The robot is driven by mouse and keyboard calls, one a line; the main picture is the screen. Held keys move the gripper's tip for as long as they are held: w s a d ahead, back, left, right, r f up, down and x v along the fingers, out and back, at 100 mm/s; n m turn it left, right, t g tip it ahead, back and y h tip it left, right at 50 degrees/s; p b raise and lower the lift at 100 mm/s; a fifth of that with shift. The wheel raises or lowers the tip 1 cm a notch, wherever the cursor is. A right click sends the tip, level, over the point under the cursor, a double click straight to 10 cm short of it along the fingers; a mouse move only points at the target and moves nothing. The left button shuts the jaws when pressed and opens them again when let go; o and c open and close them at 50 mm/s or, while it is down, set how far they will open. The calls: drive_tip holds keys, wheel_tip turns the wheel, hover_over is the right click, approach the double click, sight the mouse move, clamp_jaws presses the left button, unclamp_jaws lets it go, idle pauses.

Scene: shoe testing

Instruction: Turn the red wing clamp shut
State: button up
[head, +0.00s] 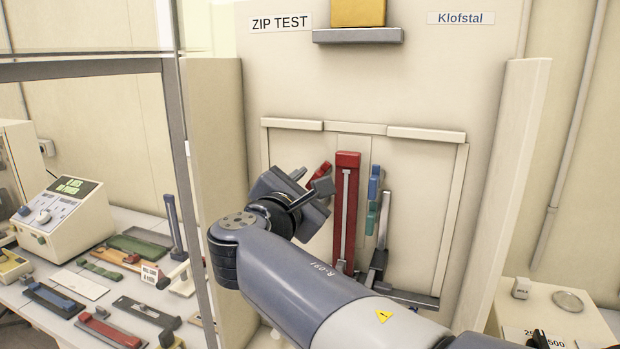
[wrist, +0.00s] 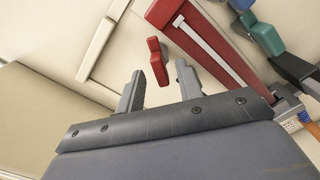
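The red wing clamp (head: 318,170) is on the pale test panel, just left of a tall red bar (head: 347,200). It leans at a slant, its upper end toward the bar. My gripper (head: 311,183) is in front of it and hides its lower part in the head view. In the wrist view the clamp (wrist: 158,62) shows between the two spread fingers of my gripper (wrist: 158,76). Gaps show on both sides, so the gripper is open and not closed on it. I cannot tell how deep the clamp sits between the fingers.
Blue (head: 374,183) and green (head: 371,218) wing pieces sit right of the red bar, beside a grey lever (head: 380,245). A grey ledge (head: 358,36) with a yellow block is above. A bench (head: 120,290) with tools and a framed partition (head: 185,160) are at left.

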drive_tip(key=shift+w+d, duration=0.1)
drive_tip(key=shift+w, duration=0.15)
drive_tip(key=shift+c, duration=0.4)
clamp_jaws()
